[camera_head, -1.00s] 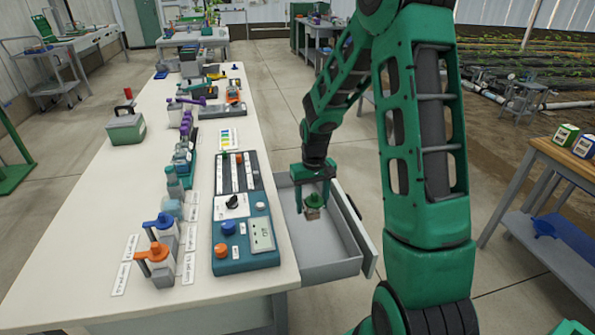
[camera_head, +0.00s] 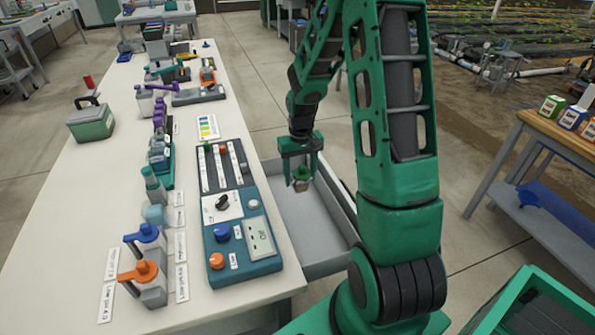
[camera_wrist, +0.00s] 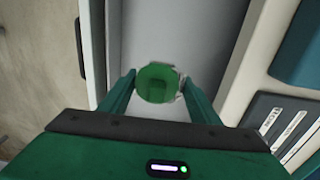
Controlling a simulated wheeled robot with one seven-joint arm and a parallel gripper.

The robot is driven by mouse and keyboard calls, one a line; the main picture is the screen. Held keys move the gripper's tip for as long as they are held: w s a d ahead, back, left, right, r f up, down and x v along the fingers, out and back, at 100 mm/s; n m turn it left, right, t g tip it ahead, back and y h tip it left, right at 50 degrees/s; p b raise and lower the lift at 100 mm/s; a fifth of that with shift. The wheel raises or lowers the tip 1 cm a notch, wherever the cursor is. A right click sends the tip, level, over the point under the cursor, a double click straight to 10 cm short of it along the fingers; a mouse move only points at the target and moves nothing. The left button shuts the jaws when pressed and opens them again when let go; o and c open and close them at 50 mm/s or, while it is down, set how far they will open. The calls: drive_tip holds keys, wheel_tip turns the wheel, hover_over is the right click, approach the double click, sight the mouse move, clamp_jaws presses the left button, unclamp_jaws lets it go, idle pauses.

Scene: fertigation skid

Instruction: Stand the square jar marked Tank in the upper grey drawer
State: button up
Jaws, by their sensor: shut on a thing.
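My gripper (camera_head: 301,181) is shut on a small square jar (camera_head: 302,187) with a green lid. In the wrist view the round green lid (camera_wrist: 157,83) sits between the two green fingers, and the lid hides most of the jar's body. No marking on the jar can be read. The open grey drawer (camera_head: 318,268) sticks out from the right side of the bench. Its pale floor also shows in the wrist view (camera_wrist: 190,25). The jar hangs over the drawer's far part, and I cannot tell whether it touches the floor.
A teal control panel (camera_head: 243,256) lies on the white bench (camera_head: 60,255), left of the drawer. A wooden-topped table (camera_head: 570,142) with several small cartons is at right. The visible drawer floor looks empty.

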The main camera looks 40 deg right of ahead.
sight(300, 185)
drive_tip(key=shift+a+f, duration=0.1)
drive_tip(key=shift+f, duration=6.6)
drive_tip(key=o, duration=1.2)
drive_tip(key=shift+r, duration=4.5)
